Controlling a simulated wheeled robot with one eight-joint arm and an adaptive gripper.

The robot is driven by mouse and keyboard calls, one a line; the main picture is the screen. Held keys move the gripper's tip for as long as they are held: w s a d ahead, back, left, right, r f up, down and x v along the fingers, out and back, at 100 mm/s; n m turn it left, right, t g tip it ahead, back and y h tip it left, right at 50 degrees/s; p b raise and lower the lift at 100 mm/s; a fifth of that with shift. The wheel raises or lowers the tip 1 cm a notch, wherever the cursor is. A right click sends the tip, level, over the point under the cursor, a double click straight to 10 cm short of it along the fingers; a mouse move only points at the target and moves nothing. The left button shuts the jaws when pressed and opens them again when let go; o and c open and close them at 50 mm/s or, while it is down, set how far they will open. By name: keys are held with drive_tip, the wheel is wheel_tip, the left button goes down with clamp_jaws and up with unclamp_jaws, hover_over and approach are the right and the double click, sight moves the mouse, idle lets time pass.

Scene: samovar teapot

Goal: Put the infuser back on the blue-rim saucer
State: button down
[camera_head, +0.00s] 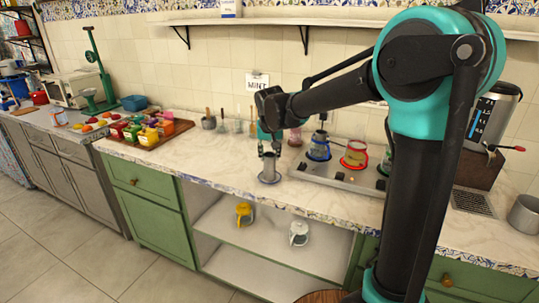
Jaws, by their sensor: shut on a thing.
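My gripper (269,150) points down over the counter, left of the middle of the view. Its fingers are at the top of a small grey metal cylinder, which looks like the infuser (269,167), and are shut on it.
The pale metal unit (325,178) with knobs lies right of my gripper. A wooden tray of colourful boxes (147,131) is at the left. Yellow (244,213) and white (299,233) pots sit on the shelf below.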

drive_tip(key=c, duration=1)
unclamp_jaws()
drive_tip(key=shift+f, duration=0.1)
drive_tip(key=v, duration=1.2)
